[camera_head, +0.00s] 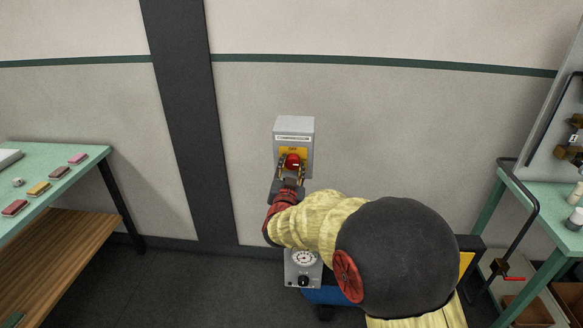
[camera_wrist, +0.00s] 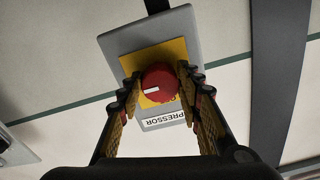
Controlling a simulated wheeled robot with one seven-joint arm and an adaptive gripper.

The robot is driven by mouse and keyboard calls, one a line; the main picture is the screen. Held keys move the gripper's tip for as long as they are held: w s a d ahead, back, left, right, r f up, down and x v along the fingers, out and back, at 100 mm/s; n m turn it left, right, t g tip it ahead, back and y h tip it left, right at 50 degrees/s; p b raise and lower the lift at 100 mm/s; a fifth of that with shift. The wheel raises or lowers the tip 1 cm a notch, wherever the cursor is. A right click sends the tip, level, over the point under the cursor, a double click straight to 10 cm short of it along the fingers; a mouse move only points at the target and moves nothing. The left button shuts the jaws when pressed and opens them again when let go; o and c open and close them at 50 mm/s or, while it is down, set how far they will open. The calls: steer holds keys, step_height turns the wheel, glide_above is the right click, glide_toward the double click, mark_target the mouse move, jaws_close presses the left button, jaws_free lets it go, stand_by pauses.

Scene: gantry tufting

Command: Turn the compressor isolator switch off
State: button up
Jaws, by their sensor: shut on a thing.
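The compressor isolator switch is a grey wall box (camera_head: 293,123) with a white label, a yellow plate (camera_head: 287,151) and a round red knob (camera_head: 292,161). In the wrist view the box appears upside down, with part of the label reading "PRESSOR" (camera_wrist: 164,120). The red knob (camera_wrist: 159,80) shows a white pointer mark, lying roughly sideways across the box. My gripper (camera_head: 291,169) reaches the knob from below and in front. Its two fingers (camera_wrist: 160,85) stand on either side of the knob and are shut on it. The plate is partly hidden by the knob and fingers.
A grey gauge box (camera_head: 303,264) sits below my forearm. A green table (camera_head: 88,160) with several coloured blocks stands left. A green bench (camera_head: 548,200) with bottles and a bent black bar stands right. A dark column (camera_head: 182,100) rises left of the switch. The wall around the switch is clear.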

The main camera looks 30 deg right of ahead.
steer(key=c, duration=0.4)
steer(key=shift+o, duration=0.2)
steer(key=shift+n, duration=0.3)
steer(key=n+p, duration=0.3)
steer(key=shift+d+r+n, duration=0.1)
steer(key=shift+r+n, duration=0.05)
steer(key=shift+n, duration=0.15)
steer(key=n+p, duration=0.2)
steer(key=n, duration=0.2)
steer(key=shift+p, duration=0.4)
steer(key=n+p, duration=0.3)
steer(key=n, duration=0.2)
steer(key=shift+s+d+r+n, duration=0.1)
steer(key=shift+n, duration=0.3)
steer(key=shift+n+p, duration=1.05)
steer(key=shift+n, duration=0.85)
steer(key=o, duration=1.2)
steer(key=shift+c, duration=0.2)
